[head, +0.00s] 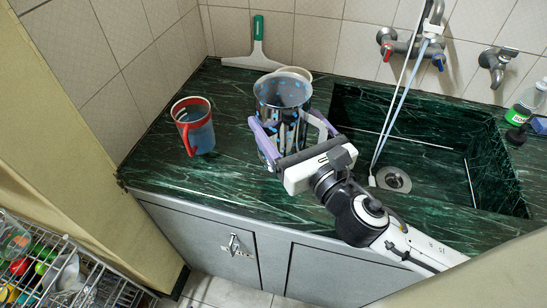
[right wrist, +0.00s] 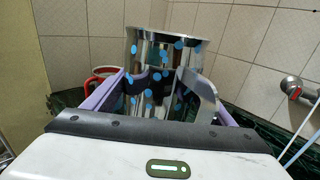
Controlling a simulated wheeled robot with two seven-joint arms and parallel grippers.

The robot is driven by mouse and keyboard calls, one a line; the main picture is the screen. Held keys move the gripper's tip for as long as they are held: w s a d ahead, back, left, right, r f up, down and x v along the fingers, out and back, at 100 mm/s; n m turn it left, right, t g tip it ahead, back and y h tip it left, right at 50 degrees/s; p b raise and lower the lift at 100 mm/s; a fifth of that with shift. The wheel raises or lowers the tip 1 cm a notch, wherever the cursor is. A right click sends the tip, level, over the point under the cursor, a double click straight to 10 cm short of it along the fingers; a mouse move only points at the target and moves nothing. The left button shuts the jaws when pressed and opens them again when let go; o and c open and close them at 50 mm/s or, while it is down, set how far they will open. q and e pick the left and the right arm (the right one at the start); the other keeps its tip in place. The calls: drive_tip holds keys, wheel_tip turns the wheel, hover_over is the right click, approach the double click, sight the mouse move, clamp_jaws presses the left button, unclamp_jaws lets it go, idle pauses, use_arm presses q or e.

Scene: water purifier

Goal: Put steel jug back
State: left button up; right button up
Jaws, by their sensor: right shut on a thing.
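The steel jug (head: 283,95) is a shiny metal vessel with blue spots. It stands upright at the green marble counter (head: 170,170), left of the sink. My right gripper (head: 284,135) has its purple-lined fingers on either side of the jug and is shut on it. The jug (right wrist: 150,62) also shows in the right wrist view, between the fingers of my right gripper (right wrist: 163,95), with its handle (right wrist: 200,95) facing the camera. The jug's base is partly hidden by the gripper, so I cannot tell whether it touches the counter. My left gripper is not in view.
A red-rimmed mug (head: 195,127) stands left of the jug. A green-handled squeegee (head: 257,45) leans at the back wall, and a whitish round thing (head: 297,72) is behind the jug. The sink (head: 440,150) with hoses and tap (head: 410,47) lies right. A bottle (head: 527,103) stands far right.

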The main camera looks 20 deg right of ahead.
sight(273, 95)
drive_tip(key=shift+y, duration=0.4)
drive_tip(key=w, duration=0.1)
drive_tip(key=w+r, duration=0.1)
drive_tip(key=w, duration=0.1)
drive_tip(key=w+r, duration=0.1)
drive_tip(key=w, duration=0.1)
drive_tip(key=shift+w+a+r, duration=0.15)
drive_tip(key=shift+a+r, duration=0.05)
drive_tip(key=shift+r, duration=0.05)
drive_tip(key=shift+w+f, duration=0.15)
drive_tip(key=shift+w, duration=0.1)
wheel_tip(273, 95, down, 5)
drive_tip(key=shift+f+b, duration=0.2)
drive_tip(key=shift+b, duration=0.9)
drive_tip(key=shift+f, duration=0.55)
drive_tip(key=shift+f+b, duration=0.7)
drive_tip(key=shift+f, duration=0.75)
drive_tip(key=shift+f, duration=0.2)
drive_tip(key=o, duration=1.2)
drive_tip(key=shift+o, duration=1)
